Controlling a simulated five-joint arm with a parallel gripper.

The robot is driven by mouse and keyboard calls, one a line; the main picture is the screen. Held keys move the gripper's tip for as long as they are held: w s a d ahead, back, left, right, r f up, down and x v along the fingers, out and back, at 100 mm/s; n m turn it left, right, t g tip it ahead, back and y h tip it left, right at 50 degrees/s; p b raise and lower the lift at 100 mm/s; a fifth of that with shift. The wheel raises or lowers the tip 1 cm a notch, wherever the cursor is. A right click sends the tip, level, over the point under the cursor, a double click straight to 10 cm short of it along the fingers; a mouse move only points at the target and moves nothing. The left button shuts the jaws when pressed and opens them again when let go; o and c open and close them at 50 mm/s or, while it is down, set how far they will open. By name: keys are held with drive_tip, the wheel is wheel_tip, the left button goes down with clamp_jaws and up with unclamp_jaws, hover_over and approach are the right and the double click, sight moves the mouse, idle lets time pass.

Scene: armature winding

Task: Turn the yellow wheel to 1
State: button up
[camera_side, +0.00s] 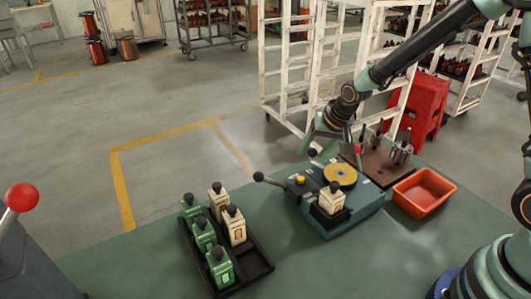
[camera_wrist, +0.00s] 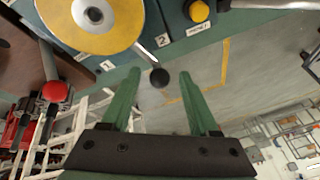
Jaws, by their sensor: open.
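The yellow wheel (camera_side: 340,176) sits on top of the blue-green machine (camera_side: 345,218). In the wrist view the wheel (camera_wrist: 88,45) is at the upper left, partly cut off. Its metal handle ends in a black knob (camera_wrist: 160,77) and points between the label 2 (camera_wrist: 163,40) and a label that looks like 1 (camera_wrist: 107,65). My gripper (camera_wrist: 159,72) is open, its two green fingers on either side of the knob with visible gaps. I cannot tell whether the fingertips are down at the knob's height. In the side view my gripper is above the machine's far side.
A yellow button (camera_wrist: 199,11) is beside the wheel. A lever with a black knob (camera_side: 258,176) sticks out left of the machine. A black tray (camera_side: 262,270) holds green and cream parts. An orange bin (camera_side: 424,190) and a brown board with posts (camera_side: 378,166) stand to the right.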

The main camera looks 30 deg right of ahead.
drive_tip(key=shift+w+f, duration=0.3)
drive_tip(key=shift+f, duration=0.35)
clamp_jaws()
idle(1.1)
